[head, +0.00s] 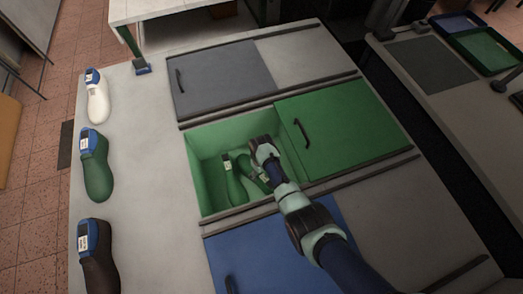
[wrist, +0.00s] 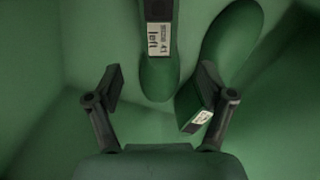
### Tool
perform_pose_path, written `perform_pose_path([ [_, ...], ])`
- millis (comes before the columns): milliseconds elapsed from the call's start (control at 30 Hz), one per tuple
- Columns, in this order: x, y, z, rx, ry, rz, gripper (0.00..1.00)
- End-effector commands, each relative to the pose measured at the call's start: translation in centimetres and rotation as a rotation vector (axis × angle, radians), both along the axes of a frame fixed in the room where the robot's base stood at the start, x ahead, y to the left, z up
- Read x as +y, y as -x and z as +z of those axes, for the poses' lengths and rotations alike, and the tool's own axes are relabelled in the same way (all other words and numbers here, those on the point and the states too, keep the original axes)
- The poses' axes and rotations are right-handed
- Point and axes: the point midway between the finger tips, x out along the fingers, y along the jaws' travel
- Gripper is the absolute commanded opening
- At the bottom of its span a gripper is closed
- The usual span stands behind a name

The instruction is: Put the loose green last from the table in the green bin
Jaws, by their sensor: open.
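My gripper (head: 262,152) is open inside the green bin (head: 195,172), which is uncovered on its left half. Two green lasts lie on the bin floor. One green last (head: 234,184) has a label and lies left of my gripper; it also shows in the wrist view (wrist: 158,75), marked "41 left". The other (head: 252,172) is partly hidden by my gripper; in the wrist view it (wrist: 230,35) lies tilted, its labelled end by the right finger. My fingers (wrist: 160,90) are apart. A green last with a blue top (head: 96,170) sits on the table's left side.
A white last (head: 97,100) and a dark brown last (head: 98,262) stand in line with the table's green last. The bin's green lid (head: 345,125) covers its right half. Grey (head: 215,78) and blue (head: 265,250) lids flank it. The table's left strip is otherwise clear.

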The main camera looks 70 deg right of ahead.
Motion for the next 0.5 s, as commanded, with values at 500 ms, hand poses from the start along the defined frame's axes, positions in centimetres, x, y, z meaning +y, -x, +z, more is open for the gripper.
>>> perform_pose_path([
  [500, 0.0, 0.0, 2.7, 0.001, 0.000, 0.000, 0.81],
])
